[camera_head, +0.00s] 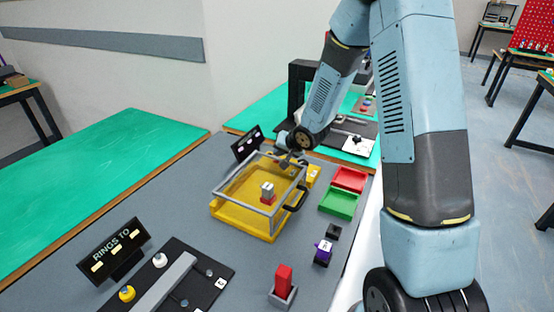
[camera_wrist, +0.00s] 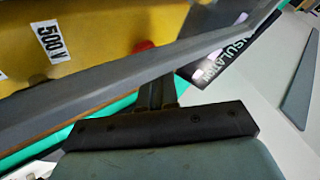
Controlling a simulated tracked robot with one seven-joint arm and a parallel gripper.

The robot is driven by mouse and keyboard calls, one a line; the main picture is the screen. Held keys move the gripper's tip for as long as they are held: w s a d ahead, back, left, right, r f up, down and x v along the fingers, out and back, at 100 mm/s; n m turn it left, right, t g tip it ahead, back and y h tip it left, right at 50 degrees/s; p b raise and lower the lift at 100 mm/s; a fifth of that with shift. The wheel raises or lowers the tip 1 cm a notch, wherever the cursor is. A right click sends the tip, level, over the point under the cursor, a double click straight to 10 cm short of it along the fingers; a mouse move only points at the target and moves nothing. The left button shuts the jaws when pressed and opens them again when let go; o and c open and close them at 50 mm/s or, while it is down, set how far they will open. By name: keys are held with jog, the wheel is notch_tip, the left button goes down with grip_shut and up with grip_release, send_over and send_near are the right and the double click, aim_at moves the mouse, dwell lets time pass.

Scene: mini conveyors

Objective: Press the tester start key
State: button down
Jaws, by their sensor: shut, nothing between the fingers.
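The tester is a yellow base (camera_head: 240,222) with a clear, grey-framed cover over it and a black handle (camera_head: 296,199) on the cover's right side. A white-and-red piece (camera_head: 267,193) stands inside. My gripper (camera_head: 287,160) is shut and empty at the tester's far edge; it also shows in the wrist view (camera_wrist: 158,92). There, a grey bar (camera_wrist: 110,85) crosses close to the fingertips. Beyond it are a yellow surface with a "500 V" label (camera_wrist: 53,41) and a red round part (camera_wrist: 144,46), partly hidden by the bar. I cannot tell whether the fingers touch anything.
A black sign (camera_head: 246,143) stands behind the tester; its lettering shows in the wrist view (camera_wrist: 225,52). Red (camera_head: 349,179) and green (camera_head: 339,203) trays lie to the right. A "RINGS TO" sign (camera_head: 115,250) and a black fixture (camera_head: 210,275) are at front left.

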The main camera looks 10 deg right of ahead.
jog(key=shift+s+f, duration=0.35)
jog(key=shift+f, duration=0.45)
dwell(1.1)
jog(key=shift+r, duration=0.2)
jog(key=shift+w+r, duration=0.15)
jog(key=shift+r, duration=0.3)
jog(key=shift+w+r, duration=0.15)
jog(key=shift+r, duration=2.45)
